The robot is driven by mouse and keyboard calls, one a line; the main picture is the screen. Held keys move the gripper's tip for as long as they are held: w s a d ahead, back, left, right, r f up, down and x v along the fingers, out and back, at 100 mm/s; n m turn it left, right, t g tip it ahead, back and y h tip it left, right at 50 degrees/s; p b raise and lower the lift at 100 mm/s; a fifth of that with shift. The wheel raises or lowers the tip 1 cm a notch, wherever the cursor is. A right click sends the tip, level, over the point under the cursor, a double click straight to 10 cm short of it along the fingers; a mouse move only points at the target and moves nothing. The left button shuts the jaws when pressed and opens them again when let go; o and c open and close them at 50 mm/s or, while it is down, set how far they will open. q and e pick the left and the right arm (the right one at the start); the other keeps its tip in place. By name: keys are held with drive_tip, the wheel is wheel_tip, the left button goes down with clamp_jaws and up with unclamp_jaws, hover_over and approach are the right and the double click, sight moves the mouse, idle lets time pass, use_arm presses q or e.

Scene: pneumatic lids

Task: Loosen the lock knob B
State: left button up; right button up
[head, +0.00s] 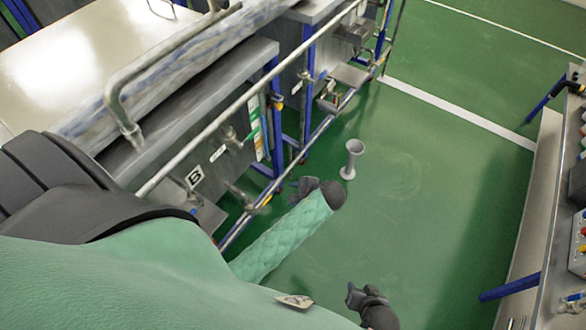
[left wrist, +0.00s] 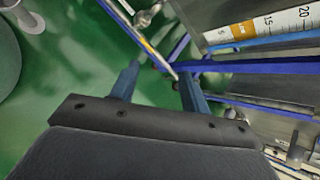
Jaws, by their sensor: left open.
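The plate marked B (head: 195,176) is on the grey machine front, left of centre in the head view. A metal fitting (head: 240,195) sticks out to its lower right and another (head: 233,139) to its upper right; I cannot tell which is lock knob B. My left gripper (head: 304,186) is right of both, apart from them, and partly hidden by its wrist. In the left wrist view its two blue fingers (left wrist: 160,73) are spread, with nothing visible between them. My right gripper (head: 354,294) is low in the head view, over the floor; its jaw opening is unclear.
Metal rails (head: 250,92) and blue posts (head: 307,70) run along the machine front beside my left gripper. A grey flared stand (head: 351,160) is on the green floor just beyond it. A bench (head: 540,200) stands at the right. The floor between is clear.

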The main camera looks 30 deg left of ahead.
use_arm(q)
drive_tip(key=s, duration=0.1)
drive_tip(key=s+d+n+h, duration=0.1)
drive_tip(key=s+d+f+h+b, duration=0.1)
drive_tip(key=s, duration=0.1)
drive_tip(key=shift+n, duration=0.3)
use_arm(e)
drive_tip(key=shift+f, duration=0.7)
use_arm(q)
drive_tip(key=w+d+f+n+t+h, duration=0.25)
drive_tip(key=d+f+n+h, duration=0.45)
drive_tip(key=f, duration=0.4)
drive_tip(key=s+f+g, duration=0.1)
drive_tip(key=s+f, duration=0.4)
drive_tip(key=s, duration=0.5)
drive_tip(key=s+f+g, duration=0.1)
drive_tip(key=s+f, duration=0.4)
drive_tip(key=s, duration=0.5)
drive_tip(key=shift+s+d+f+n+h, duration=0.15)
drive_tip(key=shift+d+f+n+h, duration=0.15)
drive_tip(key=shift+f+n, duration=0.1)
use_arm(e)
drive_tip(key=s+d+f+g+h, duration=0.1)
drive_tip(key=s+d+f+g, duration=0.1)
drive_tip(key=d+f, duration=0.3)
drive_tip(key=s+d+f+g+h, duration=0.2)
drive_tip(key=d+f, duration=0.4)
drive_tip(key=f, duration=0.6)
drive_tip(key=shift+s+d+g, duration=0.3)
drive_tip(key=shift+s, duration=0.25)
